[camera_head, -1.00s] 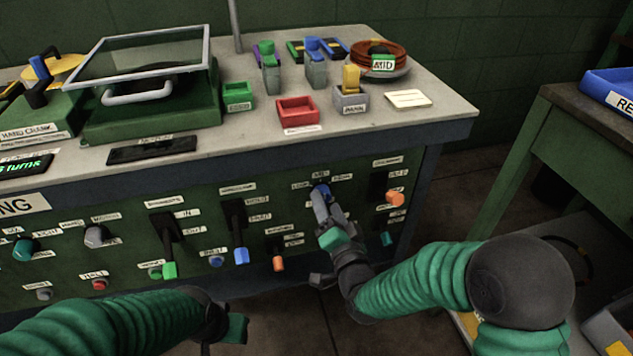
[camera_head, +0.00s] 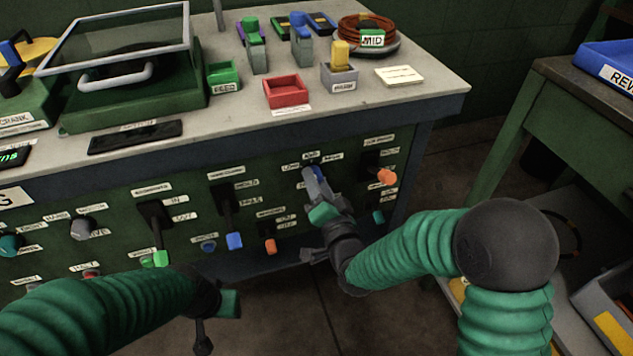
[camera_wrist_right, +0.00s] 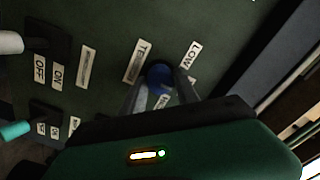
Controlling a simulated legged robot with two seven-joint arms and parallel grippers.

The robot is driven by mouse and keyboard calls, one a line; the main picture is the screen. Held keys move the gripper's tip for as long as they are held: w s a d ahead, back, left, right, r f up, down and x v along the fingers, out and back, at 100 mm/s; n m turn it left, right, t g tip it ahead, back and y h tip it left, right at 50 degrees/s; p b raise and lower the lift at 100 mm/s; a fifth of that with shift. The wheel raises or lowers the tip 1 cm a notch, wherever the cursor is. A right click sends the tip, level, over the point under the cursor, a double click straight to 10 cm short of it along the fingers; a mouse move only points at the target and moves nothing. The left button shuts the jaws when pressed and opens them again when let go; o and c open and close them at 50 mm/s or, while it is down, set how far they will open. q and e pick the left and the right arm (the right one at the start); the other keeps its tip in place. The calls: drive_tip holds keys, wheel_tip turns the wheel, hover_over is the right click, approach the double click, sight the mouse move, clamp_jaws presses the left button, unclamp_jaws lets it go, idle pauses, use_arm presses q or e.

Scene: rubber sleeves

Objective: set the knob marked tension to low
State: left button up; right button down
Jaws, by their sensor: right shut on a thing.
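The blue tension knob (camera_wrist_right: 159,76) is on the green front panel of the bench; a label starting "TE" and a "LOW" label (camera_wrist_right: 194,55) sit near it in the right wrist view. In the head view the knob (camera_head: 319,173) is mostly hidden by my right gripper. My right gripper (camera_head: 313,178) is shut on the knob, its fingers on either side of it. The knob's pointer is too hidden to read. My left gripper (camera_head: 229,302) is low in front of the bench, away from the panel; its fingers do not show clearly.
An orange-tipped switch (camera_head: 386,176) is just right of my right gripper. Blue-tipped (camera_head: 235,240) and green-tipped (camera_head: 161,258) levers and an orange switch (camera_head: 270,246) are to the left. A red tray (camera_head: 286,91) stands on the bench top (camera_head: 430,90). A side table (camera_head: 560,72) is at right.

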drive_tip(key=shift+f+n, duration=0.15)
drive_tip(key=shift+n, duration=0.15)
drive_tip(key=n, duration=0.9)
drive_tip(key=shift+f, duration=0.15)
drive_tip(key=shift+n, duration=0.3)
idle(0.4)
drive_tip(key=c, duration=0.9)
unclamp_jaws()
